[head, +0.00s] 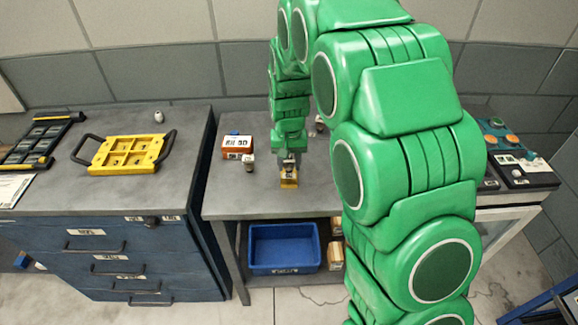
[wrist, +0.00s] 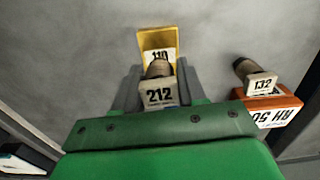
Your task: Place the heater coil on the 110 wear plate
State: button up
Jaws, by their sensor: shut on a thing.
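My gripper (head: 289,163) is low over the grey bench, directly at the yellow 110 wear plate (head: 289,184). In the wrist view my gripper (wrist: 158,88) is shut on a brownish round piece with a white 212 tag (wrist: 158,95), which looks like the heater coil. The 110 wear plate (wrist: 157,40) shows just beyond it, its label partly covered by the piece. The piece overlaps the plate in both views; I cannot tell whether it touches it. A similar piece tagged 132 (wrist: 262,82) stands by an orange block (wrist: 285,101), right of my gripper.
The orange block (head: 238,144) and the 132 piece (head: 248,164) sit left of my gripper in the head view. A blue bin (head: 284,268) is on the shelf below. A blue drawer cabinet (head: 110,255) with a yellow tray (head: 123,140) stands left. Bare bench lies around the plate.

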jog(key=shift+f, duration=0.9)
jog(key=shift+f, duration=0.15)
jog(key=o, duration=1.1)
